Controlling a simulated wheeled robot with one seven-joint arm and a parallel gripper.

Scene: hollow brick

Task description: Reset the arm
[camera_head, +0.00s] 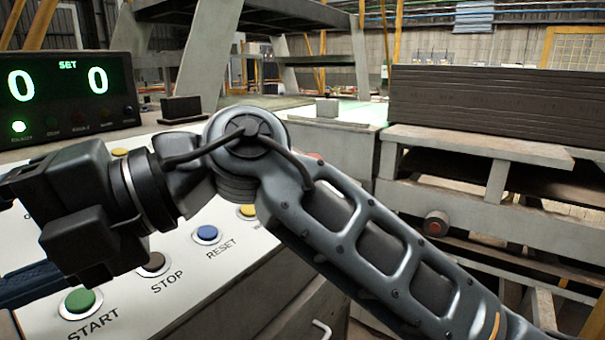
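My arm crosses the view from the lower right up to a joint in the middle, then bends left. Its dark end with my gripper (75,215) hangs over the left part of a white control panel (215,270). The fingertips do not show clearly, so I cannot tell open from shut. The panel has a green START button (80,300), a dark brown STOP button (153,262) and a blue RESET button (207,233). A yellow button (248,211) is partly hidden by my arm.
A display (65,95) reading 0, SET, 0 stands behind the panel at the left. A stack of dark boards (495,105) rests on a concrete-coloured frame (480,147) at the right.

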